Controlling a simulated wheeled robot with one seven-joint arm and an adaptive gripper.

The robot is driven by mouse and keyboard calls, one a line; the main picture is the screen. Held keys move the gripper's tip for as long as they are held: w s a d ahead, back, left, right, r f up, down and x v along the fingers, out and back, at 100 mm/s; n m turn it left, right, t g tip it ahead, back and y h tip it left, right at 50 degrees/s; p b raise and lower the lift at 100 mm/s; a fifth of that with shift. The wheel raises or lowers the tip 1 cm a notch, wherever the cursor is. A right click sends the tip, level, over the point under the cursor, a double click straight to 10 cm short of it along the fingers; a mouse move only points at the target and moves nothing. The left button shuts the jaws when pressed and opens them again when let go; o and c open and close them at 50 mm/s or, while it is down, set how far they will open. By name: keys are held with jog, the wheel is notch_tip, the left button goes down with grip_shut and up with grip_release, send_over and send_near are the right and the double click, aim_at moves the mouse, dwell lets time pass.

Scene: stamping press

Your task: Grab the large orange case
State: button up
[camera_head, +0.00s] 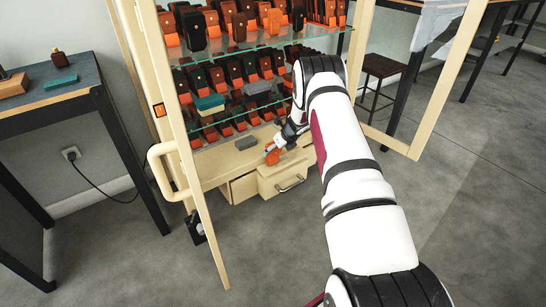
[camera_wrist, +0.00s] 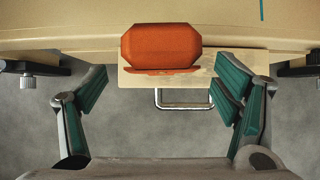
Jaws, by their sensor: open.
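An orange case (camera_wrist: 161,47) sits at the front edge of the cabinet's bottom ledge in the wrist view, above a drawer front. It also shows, small, in the head view (camera_head: 272,155). My gripper (camera_wrist: 161,95) is open, its two green-padded fingers spread wide on either side below the case in the wrist view. The case lies ahead of the fingers, roughly centred between them, and no contact shows. In the head view my gripper (camera_head: 284,143) is by the case at the cabinet's bottom ledge, partly hidden by my arm.
The cabinet's open door (camera_head: 180,130) stands on the left. Glass shelves above hold many cases, with a teal case (camera_head: 209,103) and a grey one (camera_head: 257,87) among them. A grey block (camera_head: 245,143) lies on the ledge. A drawer (camera_head: 283,177) is below. A dark table (camera_head: 50,93) stands left.

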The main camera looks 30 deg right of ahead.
aim_at(273, 152)
jog(key=shift+b+x, duration=1.35)
jog(key=shift+x, duration=1.3)
jog(key=shift+w+r, duration=0.15)
jog(key=shift+c, duration=0.2)
jog(key=c, duration=1.2)
